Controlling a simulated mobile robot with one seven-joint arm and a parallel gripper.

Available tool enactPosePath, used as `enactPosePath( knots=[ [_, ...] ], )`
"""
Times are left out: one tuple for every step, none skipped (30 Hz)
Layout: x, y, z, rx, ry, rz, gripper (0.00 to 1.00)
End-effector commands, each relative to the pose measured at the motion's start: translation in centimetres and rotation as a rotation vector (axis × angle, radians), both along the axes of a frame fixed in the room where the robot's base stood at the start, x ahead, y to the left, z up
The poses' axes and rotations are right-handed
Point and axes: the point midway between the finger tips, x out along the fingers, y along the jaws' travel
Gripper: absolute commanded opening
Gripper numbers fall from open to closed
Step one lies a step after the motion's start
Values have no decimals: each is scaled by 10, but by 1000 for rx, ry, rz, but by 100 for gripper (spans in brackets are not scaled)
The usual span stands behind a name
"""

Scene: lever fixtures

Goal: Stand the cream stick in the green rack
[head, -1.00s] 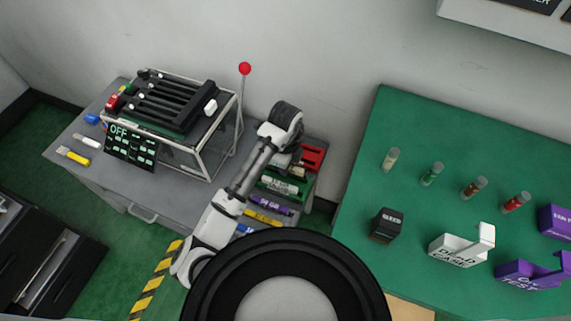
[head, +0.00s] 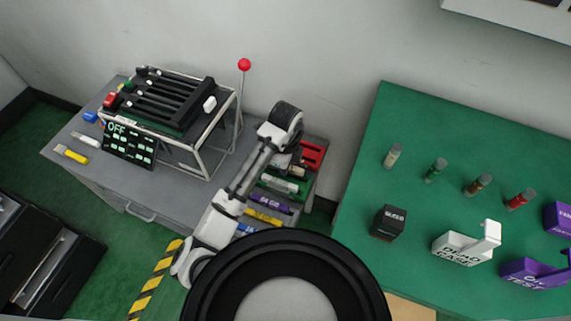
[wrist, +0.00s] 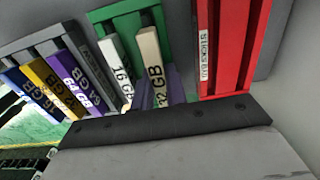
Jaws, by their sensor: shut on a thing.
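The cream stick (wrist: 151,60), marked 32 GB, is between the fingers of my gripper (wrist: 158,88), which is shut on it in the wrist view. The green rack (wrist: 103,14) is just beyond it. A white stick (wrist: 115,60), marked 16 GB, stands at the green rack, left of the cream stick and close to it. The cream stick's top overlaps the rack's opening, but I cannot tell whether its far end is seated. In the head view my wrist covers most of the gripper and the stick.
A red rack (wrist: 222,45) with a stick label is close on the right. A grey rack with yellow and purple sticks (wrist: 75,80) is on the left. In the head view a lever with a red knob (head: 244,64) rises left of my wrist.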

Motion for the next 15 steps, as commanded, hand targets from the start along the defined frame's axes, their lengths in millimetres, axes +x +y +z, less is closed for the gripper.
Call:
enactPosePath(
  knots=[
    [0, 0, -3, 0, 0, 0, 0],
    [0, 0, -3, 0, 0, 0, 0],
    [0, 0, -4, 0, 0, 0, 0],
    [0, 0, -5, 0, 0, 0, 0],
    [0, 0, -6, 0, 0, 0, 0],
    [0, 0, -7, 0, 0, 0, 0],
    [0, 0, -8, 0, 0, 0, 0],
    [0, 0, -8, 0, 0, 0, 0],
    [0, 0, -9, 0, 0, 0, 0],
    [0, 0, -10, 0, 0, 0, 0],
    [0, 0, -11, 0, 0, 0, 0],
    [0, 0, -12, 0, 0, 0, 0],
    [0, 0, -13, 0, 0, 0, 0],
    [0, 0, -11, 0, 0, 0, 18],
    [0, 0, -11, 0, 0, 0, 23]
  ],
)
